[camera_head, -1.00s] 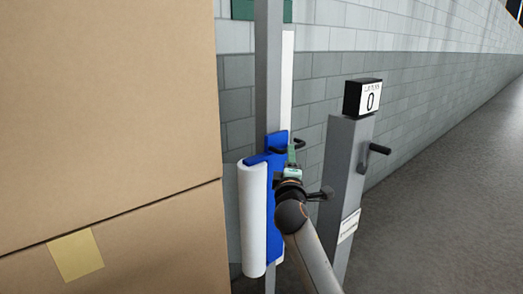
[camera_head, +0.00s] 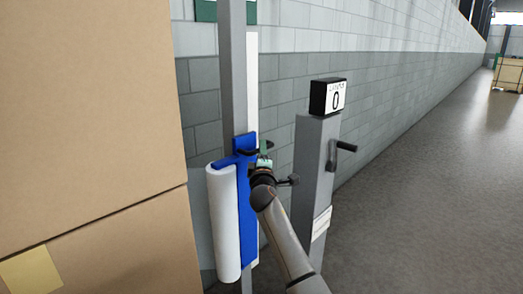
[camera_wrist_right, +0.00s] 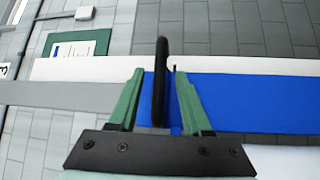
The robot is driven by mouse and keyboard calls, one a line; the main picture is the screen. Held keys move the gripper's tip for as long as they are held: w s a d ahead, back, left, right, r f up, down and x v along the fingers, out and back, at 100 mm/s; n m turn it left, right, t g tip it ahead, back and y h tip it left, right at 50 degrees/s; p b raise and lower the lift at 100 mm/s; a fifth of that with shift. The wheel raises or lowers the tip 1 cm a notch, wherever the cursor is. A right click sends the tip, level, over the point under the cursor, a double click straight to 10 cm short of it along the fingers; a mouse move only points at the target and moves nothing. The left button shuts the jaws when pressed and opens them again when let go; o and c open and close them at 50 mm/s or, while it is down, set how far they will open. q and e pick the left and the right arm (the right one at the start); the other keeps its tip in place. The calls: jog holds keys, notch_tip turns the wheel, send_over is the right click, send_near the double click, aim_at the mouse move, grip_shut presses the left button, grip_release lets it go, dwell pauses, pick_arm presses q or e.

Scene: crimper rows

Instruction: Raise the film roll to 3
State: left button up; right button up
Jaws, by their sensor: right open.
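The white film roll (camera_head: 223,225) hangs upright on a blue carriage (camera_head: 246,195) on a grey mast (camera_head: 232,75). My right gripper (camera_head: 265,150) is at the carriage's right side; its arm hides part of the blue. In the right wrist view my right gripper (camera_wrist_right: 160,100) is open, and a black handle (camera_wrist_right: 160,70) stands between its green fingers, in front of the blue carriage (camera_wrist_right: 255,102). Gaps show beside the handle. My left gripper is not in view.
Large cardboard boxes (camera_head: 90,120) fill the left side, close to the film roll. A black crank (camera_head: 344,148) sticks out right of the grey post. A block wall (camera_head: 380,70) runs behind. The floor (camera_head: 430,210) at right is clear.

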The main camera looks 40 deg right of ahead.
jog(key=shift+x, duration=1.05)
grip_shut()
dwell(0.8)
